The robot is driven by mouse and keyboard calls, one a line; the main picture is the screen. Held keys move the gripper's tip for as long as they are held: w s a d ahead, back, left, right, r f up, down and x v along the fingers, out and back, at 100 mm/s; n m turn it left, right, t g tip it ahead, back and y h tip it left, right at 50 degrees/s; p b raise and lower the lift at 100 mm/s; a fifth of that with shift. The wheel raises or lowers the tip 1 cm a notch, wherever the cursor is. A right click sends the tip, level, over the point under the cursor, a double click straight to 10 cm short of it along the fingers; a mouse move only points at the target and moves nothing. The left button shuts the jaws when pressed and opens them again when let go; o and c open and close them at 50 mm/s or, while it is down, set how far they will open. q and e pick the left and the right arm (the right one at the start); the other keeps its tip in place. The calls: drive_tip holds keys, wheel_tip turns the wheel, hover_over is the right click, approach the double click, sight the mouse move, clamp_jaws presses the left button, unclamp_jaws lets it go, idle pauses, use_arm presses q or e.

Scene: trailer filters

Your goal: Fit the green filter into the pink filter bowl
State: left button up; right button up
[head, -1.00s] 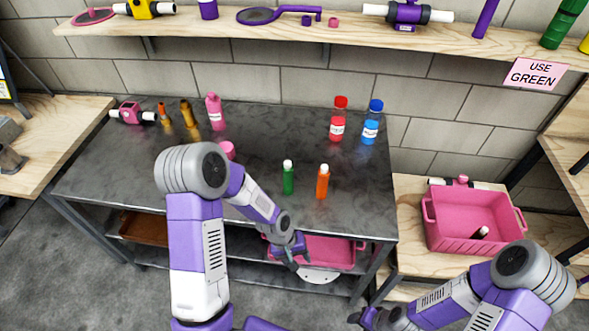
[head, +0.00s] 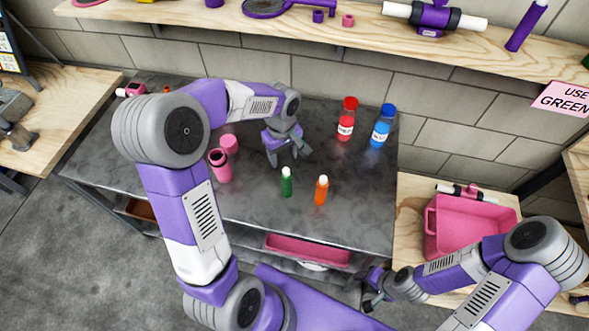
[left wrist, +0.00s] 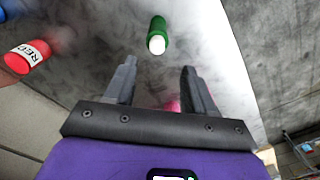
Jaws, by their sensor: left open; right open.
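The green filter (head: 286,184), a slim green cylinder with a white top, stands upright on the dark table. It also shows in the left wrist view (left wrist: 157,38), beyond the fingertips. A pink open-topped cylinder (head: 220,168), apparently the filter bowl, stands to its left. A short pink piece (head: 229,144) sits just behind it. My left gripper (head: 287,160) is open and empty above the table, behind the green filter and apart from it. Its two spread fingers show in the left wrist view (left wrist: 160,85). My right gripper (head: 368,298) is open and empty, low in front of the table.
An orange filter (head: 321,191) stands right of the green one. Red (head: 346,120) and blue (head: 382,127) bottles stand at the back right. A pink crate (head: 470,230) sits on the wooden bench at right. A wall shelf (head: 350,30) runs above.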

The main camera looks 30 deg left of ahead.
sight(286, 170)
use_arm(q)
drive_tip(key=f, duration=0.7)
drive_tip(key=shift+w+d+f+b, duration=0.1)
drive_tip(key=shift+d+f+b, duration=0.05)
drive_tip(key=shift+d+b, duration=0.15)
clamp_jaws()
